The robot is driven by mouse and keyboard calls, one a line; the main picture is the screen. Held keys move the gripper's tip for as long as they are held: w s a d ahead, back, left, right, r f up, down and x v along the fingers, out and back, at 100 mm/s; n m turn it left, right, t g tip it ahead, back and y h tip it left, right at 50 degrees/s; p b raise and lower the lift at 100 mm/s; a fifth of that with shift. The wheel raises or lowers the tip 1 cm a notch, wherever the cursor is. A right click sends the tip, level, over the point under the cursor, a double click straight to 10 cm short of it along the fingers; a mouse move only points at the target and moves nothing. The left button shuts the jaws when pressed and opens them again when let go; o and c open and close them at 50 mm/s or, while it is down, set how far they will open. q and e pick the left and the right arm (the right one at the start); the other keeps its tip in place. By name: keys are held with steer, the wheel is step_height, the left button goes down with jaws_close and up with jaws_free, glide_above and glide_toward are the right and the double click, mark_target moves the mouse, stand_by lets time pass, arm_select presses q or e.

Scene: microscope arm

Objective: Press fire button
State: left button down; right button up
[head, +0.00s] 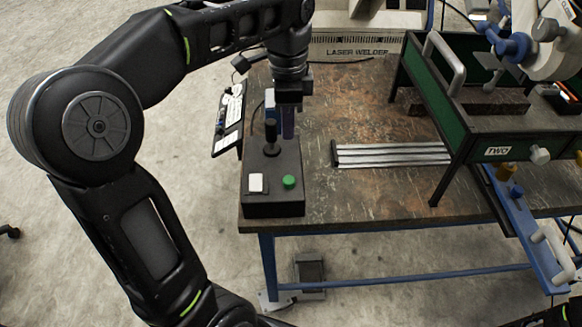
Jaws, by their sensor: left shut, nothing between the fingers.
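A black control box (273,209) stands at the left front of the workbench. No label shows which one is the fire button. My left gripper (287,134) points down over the back of the box, beside and behind the joystick. It is shut and empty, and its fingertips are apart from both buttons; whether they touch the box cannot be told. My right gripper is out of view.
The worn workbench (390,200) carries silver rails (390,154) in the middle and a green-framed machine (480,130) with handles at the right. A white panel (228,120) hangs at the left edge. The laser welder (357,45) stands behind.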

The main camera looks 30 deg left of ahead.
mark_target(289, 180)
arm_select(q)
steer(key=shift+w+f, duration=0.1)
steer(key=shift+w, duration=0.05)
step_height(289, 180, down, 14)
steer(key=shift+p, duration=0.4)
stand_by(0.3)
